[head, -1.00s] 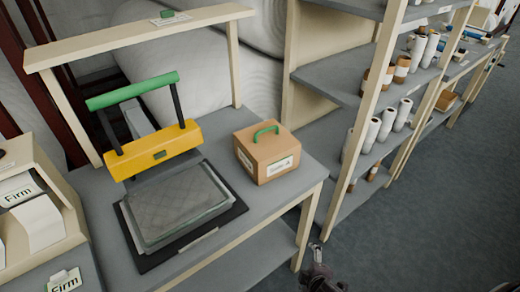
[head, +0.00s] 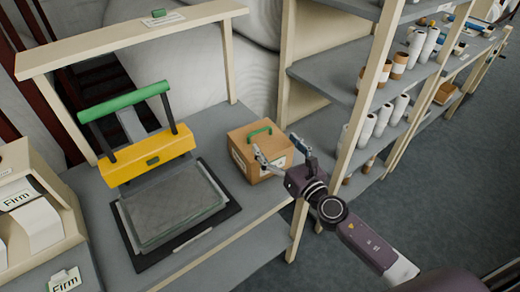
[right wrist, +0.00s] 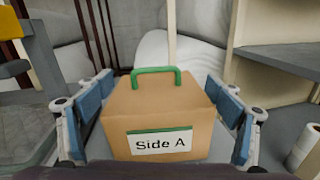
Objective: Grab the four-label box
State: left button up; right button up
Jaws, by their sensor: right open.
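The brown box (head: 244,140) with a green handle on top stands on the grey table, right of the press. In the right wrist view the box (right wrist: 156,105) shows a white label reading "Side A" with a green upper edge. Its other sides are mostly hidden, so I cannot count all its labels. My right gripper (head: 280,152) is at the box's right front side. Its blue-padded fingers (right wrist: 160,112) are open, one on each side of the box, with the box between them. My left gripper is not in view.
A yellow press (head: 150,158) with a green bar stands left of the box, with a grey quilted pad (head: 175,203) before it. A wooden shelf post (head: 362,90) rises close to my right arm. Shelves with white rolls (head: 383,118) stand to the right.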

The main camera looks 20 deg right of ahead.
aim_at(261, 131)
jog(key=shift+w+a+f+n+y, duration=0.15)
jog(key=shift+a+n+y, duration=0.15)
jog(key=shift+n, duration=0.4)
jog(key=shift+w+a, duration=0.1)
jog(key=shift+w, duration=0.1)
jog(key=x, duration=0.7)
jog(key=shift+w+f, duration=0.2)
jog(key=shift+c, duration=0.9)
jog(key=c, duration=1.8)
jog(key=shift+r, duration=0.15)
jog(key=shift+c, duration=0.8)
jog(key=shift+r, duration=0.15)
